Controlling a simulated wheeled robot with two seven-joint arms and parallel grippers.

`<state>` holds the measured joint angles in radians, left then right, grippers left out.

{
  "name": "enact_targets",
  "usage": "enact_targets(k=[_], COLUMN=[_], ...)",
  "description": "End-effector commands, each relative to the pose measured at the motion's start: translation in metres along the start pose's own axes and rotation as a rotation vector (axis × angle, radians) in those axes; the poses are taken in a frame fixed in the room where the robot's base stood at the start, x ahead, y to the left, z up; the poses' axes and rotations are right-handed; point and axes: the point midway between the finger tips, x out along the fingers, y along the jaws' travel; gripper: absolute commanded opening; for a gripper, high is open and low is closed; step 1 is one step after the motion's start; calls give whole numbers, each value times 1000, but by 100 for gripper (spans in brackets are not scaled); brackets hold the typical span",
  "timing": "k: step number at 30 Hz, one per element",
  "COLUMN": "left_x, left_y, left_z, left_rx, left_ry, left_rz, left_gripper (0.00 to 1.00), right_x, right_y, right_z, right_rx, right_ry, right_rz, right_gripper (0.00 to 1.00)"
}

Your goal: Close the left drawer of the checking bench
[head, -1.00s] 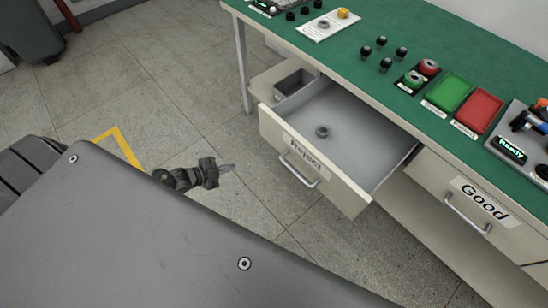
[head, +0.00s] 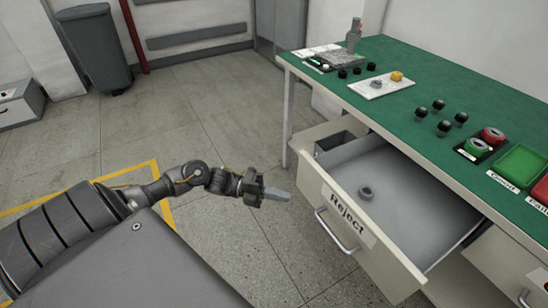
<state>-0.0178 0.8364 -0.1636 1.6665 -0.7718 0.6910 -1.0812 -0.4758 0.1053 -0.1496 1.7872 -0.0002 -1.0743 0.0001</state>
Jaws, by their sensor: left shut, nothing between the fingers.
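The left drawer (head: 405,262) of the checking bench (head: 400,105) is pulled well out; its front carries a label reading "Reject" and a metal bar handle (head: 338,232). A small grey ring-shaped part (head: 366,193) lies on the drawer floor. My left gripper (head: 284,194) is shut and empty, in front of the drawer and left of its front panel, with a visible gap between them. My right gripper is not in view.
The green bench top holds black knobs (head: 441,115), a white card (head: 382,85), red and green buttons (head: 480,144) and a green tray (head: 520,165). A second drawer (head: 510,262) is at the right edge. A grey bin (head: 95,50) stands far left. Floor left of the bench is clear.

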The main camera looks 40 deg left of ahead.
Motion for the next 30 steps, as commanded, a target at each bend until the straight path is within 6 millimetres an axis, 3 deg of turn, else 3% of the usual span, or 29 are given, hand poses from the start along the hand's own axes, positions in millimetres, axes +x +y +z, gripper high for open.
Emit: enact_targets(k=[6, 12, 30], left_x=[47, 70, 81], left_y=[-2, -1, 1], left_z=[0, 18, 28], left_rx=[0, 0, -1], left_ry=[-1, -2, -2], left_rz=[-4, -1, 1], left_gripper=[0, 0, 0], right_x=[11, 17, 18], right_y=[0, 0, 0], right_z=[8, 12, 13], right_rx=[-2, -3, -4], right_ry=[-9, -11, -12], right_rz=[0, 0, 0], right_gripper=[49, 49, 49])
